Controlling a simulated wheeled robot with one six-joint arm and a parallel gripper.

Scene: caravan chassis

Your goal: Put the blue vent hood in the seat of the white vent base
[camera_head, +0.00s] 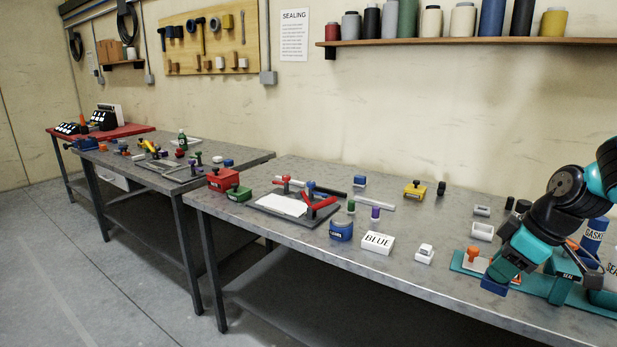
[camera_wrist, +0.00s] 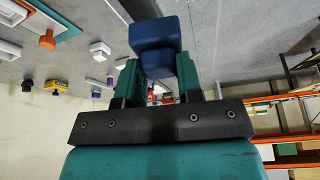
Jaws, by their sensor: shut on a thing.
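My gripper (camera_head: 503,268) is shut on a dark blue block-like piece, the blue vent hood (camera_head: 494,284), held at the right end of the near bench. In the wrist view the hood (camera_wrist: 157,46) sits between the two green fingers and sticks out beyond them. An open-topped white piece with a recess (camera_head: 481,232) stands on the bench behind and left of my gripper. A small white stepped piece (camera_head: 425,254) stands farther left, and also shows in the wrist view (camera_wrist: 99,49). I cannot tell for certain which of these is the white vent base.
A teal board (camera_head: 530,289) with an orange knob (camera_head: 473,253) lies under and beside my gripper. A yellow-and-black piece (camera_head: 414,190) stands at the back. Bench surface between them is clear.

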